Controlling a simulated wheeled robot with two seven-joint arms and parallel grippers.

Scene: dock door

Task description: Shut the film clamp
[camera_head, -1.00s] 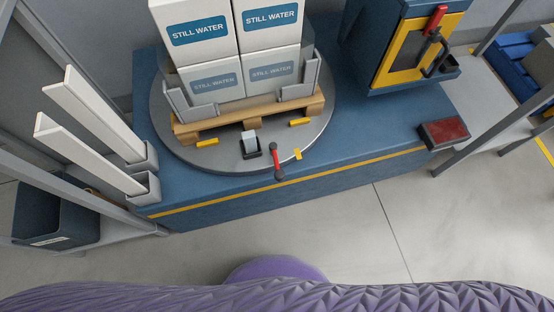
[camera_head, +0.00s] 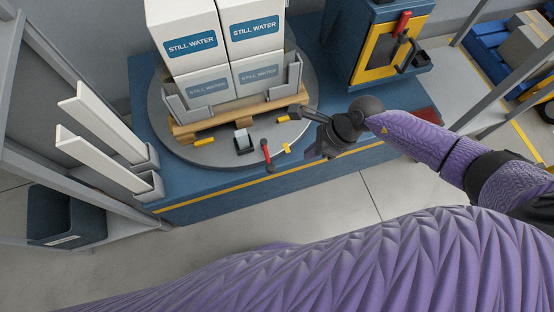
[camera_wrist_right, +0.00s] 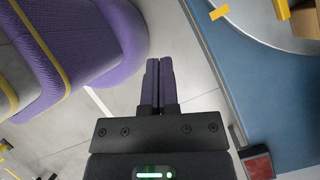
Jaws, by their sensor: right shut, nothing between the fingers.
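A red-handled lever (camera_head: 266,152) stands at the front rim of the round turntable (camera_head: 172,140). Just left of it is a small black holder with a pale grey block (camera_head: 243,141). I cannot tell which of these is the film clamp, or whether it is open. My right gripper (camera_head: 313,152) is right of the lever, apart from it, above the platform's front edge. In the right wrist view its fingers (camera_wrist_right: 159,64) are together and empty, with floor behind them. My left gripper is not in view.
Still-water boxes (camera_head: 257,75) stand on a wooden pallet (camera_head: 215,124) on the turntable. The blue platform (camera_head: 340,165) has a yellow edge stripe. Two white posts (camera_head: 104,124) are at left. A yellow-framed cabinet (camera_head: 380,55) stands back right. A red-topped box (camera_wrist_right: 257,165) shows in the right wrist view.

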